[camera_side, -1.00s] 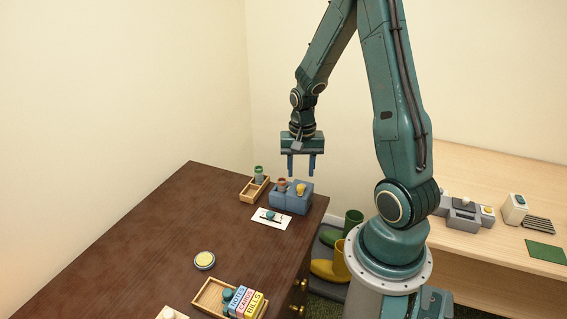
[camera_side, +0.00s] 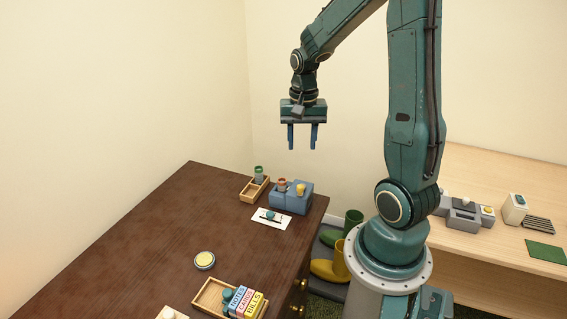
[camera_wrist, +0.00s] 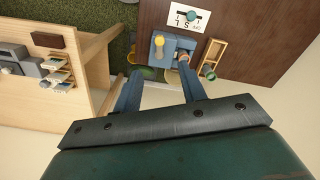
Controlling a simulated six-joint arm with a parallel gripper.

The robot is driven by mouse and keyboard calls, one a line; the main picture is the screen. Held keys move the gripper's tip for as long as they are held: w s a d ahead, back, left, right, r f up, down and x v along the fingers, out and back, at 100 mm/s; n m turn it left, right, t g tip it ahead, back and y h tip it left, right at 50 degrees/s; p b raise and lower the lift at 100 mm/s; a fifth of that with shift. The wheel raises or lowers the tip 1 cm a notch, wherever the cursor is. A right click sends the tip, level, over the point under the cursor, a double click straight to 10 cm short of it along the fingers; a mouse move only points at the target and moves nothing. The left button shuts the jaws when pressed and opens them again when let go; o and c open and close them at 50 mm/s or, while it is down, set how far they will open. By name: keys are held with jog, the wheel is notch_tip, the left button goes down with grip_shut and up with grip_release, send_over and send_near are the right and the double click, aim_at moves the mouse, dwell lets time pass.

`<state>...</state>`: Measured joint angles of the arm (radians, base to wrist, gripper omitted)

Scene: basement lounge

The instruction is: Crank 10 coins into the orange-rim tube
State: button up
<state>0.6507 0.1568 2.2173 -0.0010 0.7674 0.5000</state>
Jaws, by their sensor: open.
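My gripper (camera_side: 303,137) is open and empty, high above the back end of the dark brown table. It also shows in the wrist view (camera_wrist: 162,88), its two blue fingers spread apart. Below it in the side view stands a blue coin machine (camera_side: 291,203) with a yellow knob (camera_side: 300,190) on its right part. A tube with an orange-red rim (camera_side: 282,185) stands at its left part. The machine also shows in the wrist view (camera_wrist: 172,56). Coins cannot be made out inside the tube.
A wooden tray (camera_side: 254,190) with a green-rimmed tube (camera_side: 259,172) stands left of the machine. A white card with a teal knob (camera_side: 270,216) lies in front. A yellow-topped round tin (camera_side: 204,260) and a tray with labelled blocks (camera_side: 241,302) are nearer. Boots (camera_side: 333,263) stand beside the table.

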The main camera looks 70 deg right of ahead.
jog(key=shift+c, duration=0.2)
jog(key=m+g+h, duration=0.2)
jog(key=g, duration=0.2)
send_near(299, 188)
jog(key=s+f, duration=0.2)
jog(key=a+f+m+t+h, duration=0.1)
jog(key=a+f+m+h, duration=0.1)
jog(key=a+h, duration=0.3)
jog(key=a+f+m+t+h, duration=0.1)
jog(key=a+f+h, duration=0.4)
jog(key=h, duration=0.6)
jog(key=shift+a+f+m, duration=0.15)
jog(key=shift+a+m, duration=0.25)
jog(key=shift+a, duration=0.1)
jog(key=shift+s+d, duration=0.15)
jog(key=shift+d, duration=0.05)
jog(key=shift+s+d, duration=0.2)
jog(key=shift+d, duration=2.05)
jog(key=shift+s+d, duration=0.2)
jog(key=shift+d, duration=2)
jog(key=shift+s+d, duration=0.2)
jog(key=shift+d, duration=2.05)
